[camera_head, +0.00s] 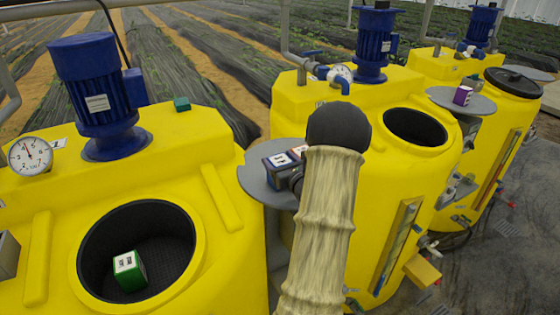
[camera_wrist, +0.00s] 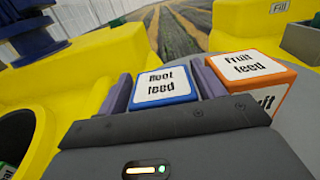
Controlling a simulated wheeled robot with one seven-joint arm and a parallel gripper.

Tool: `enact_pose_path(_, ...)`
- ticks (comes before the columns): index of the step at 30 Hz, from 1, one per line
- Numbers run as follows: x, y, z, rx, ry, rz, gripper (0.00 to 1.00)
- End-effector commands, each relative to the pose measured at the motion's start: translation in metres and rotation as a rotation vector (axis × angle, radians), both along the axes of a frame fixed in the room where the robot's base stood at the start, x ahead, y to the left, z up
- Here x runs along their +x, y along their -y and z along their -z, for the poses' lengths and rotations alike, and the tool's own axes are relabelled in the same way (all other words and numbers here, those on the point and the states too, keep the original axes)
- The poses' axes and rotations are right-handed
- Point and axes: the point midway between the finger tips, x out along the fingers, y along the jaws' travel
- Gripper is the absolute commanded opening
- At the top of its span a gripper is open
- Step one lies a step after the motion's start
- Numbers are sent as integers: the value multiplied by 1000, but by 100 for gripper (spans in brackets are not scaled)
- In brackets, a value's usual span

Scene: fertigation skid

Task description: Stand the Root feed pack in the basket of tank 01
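The Root feed pack (camera_wrist: 164,86), blue-edged with a white label, stands between the two fingers of my gripper (camera_wrist: 164,92) in the wrist view. The fingers lie close along both sides of it; whether they press on it is unclear. In the head view the Root feed pack (camera_head: 279,161) is on the round grey shelf (camera_head: 256,182), and my gripper is mostly hidden behind my arm. The yellow tank at the left (camera_head: 219,238), with a partly seen label ending in 1, has a round open black basket (camera_head: 180,225). A green pack (camera_head: 129,270) stands inside it.
The orange Fruit feed pack (camera_wrist: 248,70) stands just right of my right finger. A blue motor (camera_head: 95,85) and a gauge (camera_head: 30,157) rise from the left tank. Another open yellow tank (camera_head: 400,165) is right of my arm. A purple pack (camera_head: 462,95) sits on a farther shelf.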

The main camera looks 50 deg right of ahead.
Motion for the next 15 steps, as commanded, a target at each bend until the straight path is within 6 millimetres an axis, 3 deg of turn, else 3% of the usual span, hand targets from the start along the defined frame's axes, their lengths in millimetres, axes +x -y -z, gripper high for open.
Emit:
enact_pose_path(8,-1,-1,-3,0,0,0,68)
enact_pose_path(15,-35,-15,2,-2,0,-4,68)
